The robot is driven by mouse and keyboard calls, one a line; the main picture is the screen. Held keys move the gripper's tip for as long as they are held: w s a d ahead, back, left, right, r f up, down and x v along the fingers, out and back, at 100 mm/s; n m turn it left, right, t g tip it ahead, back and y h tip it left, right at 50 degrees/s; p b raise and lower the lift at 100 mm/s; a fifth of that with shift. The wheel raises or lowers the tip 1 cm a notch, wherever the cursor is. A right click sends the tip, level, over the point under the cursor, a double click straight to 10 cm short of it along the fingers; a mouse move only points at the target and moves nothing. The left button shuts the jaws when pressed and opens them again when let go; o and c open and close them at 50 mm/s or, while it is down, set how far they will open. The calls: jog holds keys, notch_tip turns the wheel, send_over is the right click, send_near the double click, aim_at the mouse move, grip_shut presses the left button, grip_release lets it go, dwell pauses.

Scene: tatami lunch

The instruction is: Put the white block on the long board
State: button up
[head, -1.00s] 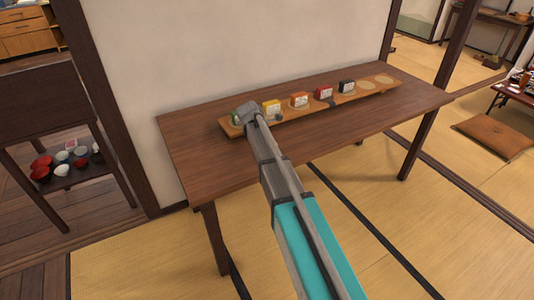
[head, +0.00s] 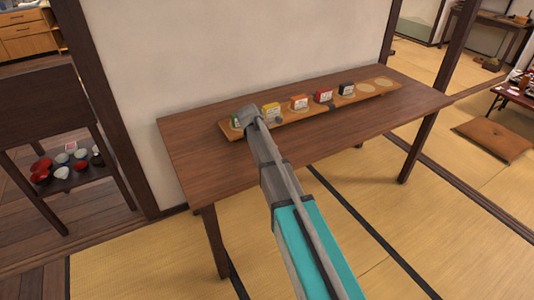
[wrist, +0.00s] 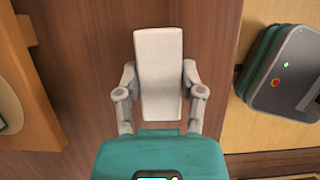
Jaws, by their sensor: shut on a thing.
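My gripper (wrist: 160,95) is shut on the white block (wrist: 158,72), which stands out between the two fingers in the wrist view. Bare brown table top shows around it there. In the head view my gripper (head: 250,114) is near the left end of the long board, and my arm hides the white block. The long board (head: 375,94) is light wood and lies along the back of the table. Part of it also shows at the left of the wrist view (wrist: 46,95), apart from the block.
The table front (head: 215,180) is clear. A wall (head: 240,50) rises behind.

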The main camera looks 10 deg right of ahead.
grip_shut()
jog(key=shift+r, duration=0.15)
notch_tip(320, 180, up, 2)
jog(key=shift+r+p, duration=0.1)
jog(key=shift+p, duration=1.15)
jog(key=s+r+p, duration=1)
jog(key=s, duration=0.4)
jog(key=shift+r, duration=0.25)
jog(key=shift+r+p, duration=0.1)
jog(key=shift+p, duration=0.25)
